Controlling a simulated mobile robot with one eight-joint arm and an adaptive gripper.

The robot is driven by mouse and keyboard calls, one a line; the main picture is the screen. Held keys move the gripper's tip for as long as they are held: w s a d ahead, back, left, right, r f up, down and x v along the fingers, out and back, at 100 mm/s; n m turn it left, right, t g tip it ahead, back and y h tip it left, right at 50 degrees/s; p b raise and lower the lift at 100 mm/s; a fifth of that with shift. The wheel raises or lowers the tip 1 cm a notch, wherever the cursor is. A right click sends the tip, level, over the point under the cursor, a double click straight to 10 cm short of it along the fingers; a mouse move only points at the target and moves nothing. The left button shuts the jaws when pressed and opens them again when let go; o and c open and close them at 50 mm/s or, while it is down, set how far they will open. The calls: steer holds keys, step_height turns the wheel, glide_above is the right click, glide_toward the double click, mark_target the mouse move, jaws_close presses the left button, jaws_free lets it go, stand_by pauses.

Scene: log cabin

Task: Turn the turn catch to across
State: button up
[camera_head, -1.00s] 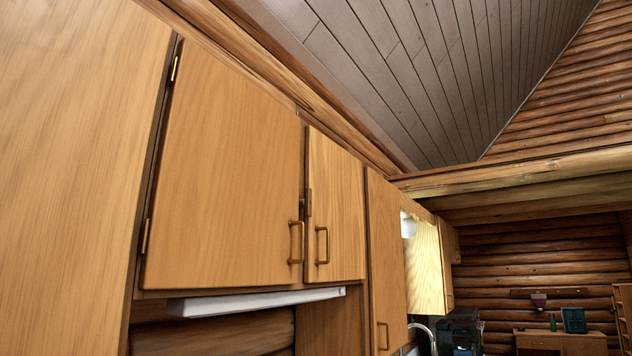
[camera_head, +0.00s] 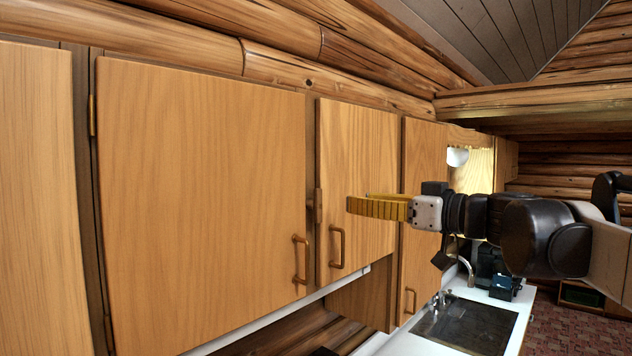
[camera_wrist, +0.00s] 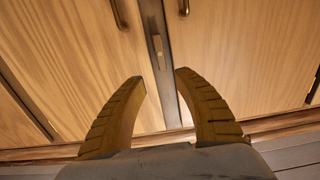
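The turn catch (camera_head: 318,205) is a small brown piece at the seam between two wooden cupboard doors, the wide left door (camera_head: 200,190) and the narrower right door (camera_head: 360,160). Its long side looks upright, along the seam. In the wrist view the catch (camera_wrist: 158,48) shows beyond the fingertips, roughly in line with the gap between them. My gripper (camera_head: 352,202) has yellow-brown ribbed fingers and is in front of the right door, just right of the catch in the head view. In the wrist view the fingers (camera_wrist: 160,77) are apart with nothing between them.
Bar handles (camera_head: 300,260) (camera_head: 337,247) stick out from both doors below the catch. A log beam (camera_head: 290,70) runs above the doors. A counter with a sink (camera_head: 465,325) and tap lies below right. The space in front of the left door is clear.

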mark_target(321, 197)
steer(key=p+x, duration=0.2)
steer(key=x, duration=0.8)
steer(key=shift+w+a, duration=0.1)
steer(key=shift+a, duration=0.3)
steer(key=shift+d, duration=0.1)
jaws_close()
